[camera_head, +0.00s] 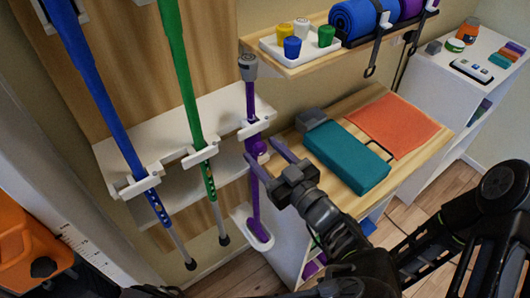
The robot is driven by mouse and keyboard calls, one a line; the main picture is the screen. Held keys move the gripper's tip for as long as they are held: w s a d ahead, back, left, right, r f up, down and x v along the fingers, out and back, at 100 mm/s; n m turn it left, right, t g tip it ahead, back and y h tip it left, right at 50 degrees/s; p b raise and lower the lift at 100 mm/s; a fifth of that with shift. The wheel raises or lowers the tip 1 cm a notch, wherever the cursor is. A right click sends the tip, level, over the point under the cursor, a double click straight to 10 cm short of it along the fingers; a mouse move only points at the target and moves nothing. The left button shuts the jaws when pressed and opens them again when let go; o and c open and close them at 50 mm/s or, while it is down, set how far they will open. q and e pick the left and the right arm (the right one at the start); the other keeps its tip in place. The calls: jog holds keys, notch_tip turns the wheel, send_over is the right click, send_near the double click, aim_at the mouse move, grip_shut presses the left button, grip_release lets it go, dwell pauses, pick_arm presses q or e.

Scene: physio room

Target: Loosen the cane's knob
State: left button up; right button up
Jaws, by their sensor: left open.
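The purple cane (251,101) stands upright in a white wall holder, with a grey top (248,66) and a purple and white foot end (258,228) below. Its knob (258,146) looks like a rounded purple piece partway down the shaft, just under the holder clip. My left gripper (262,148) is open. Its two fingers reach toward the cane, one on each side of the knob in the picture. I cannot tell whether either finger touches it. My right gripper is not in view.
A blue crutch (95,85) and a green crutch (181,70) hang left of the cane. A wooden-topped bench with a teal block (345,155) and an orange cloth (393,125) is at the right. A shelf above carries a white tray (271,47) of coloured cups.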

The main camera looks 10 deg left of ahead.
pick_arm(q)
jog(key=b+v, duration=0.1)
jog(key=v, duration=0.6)
jog(key=shift+s+d, duration=0.25)
jog(key=shift+d, duration=0.05)
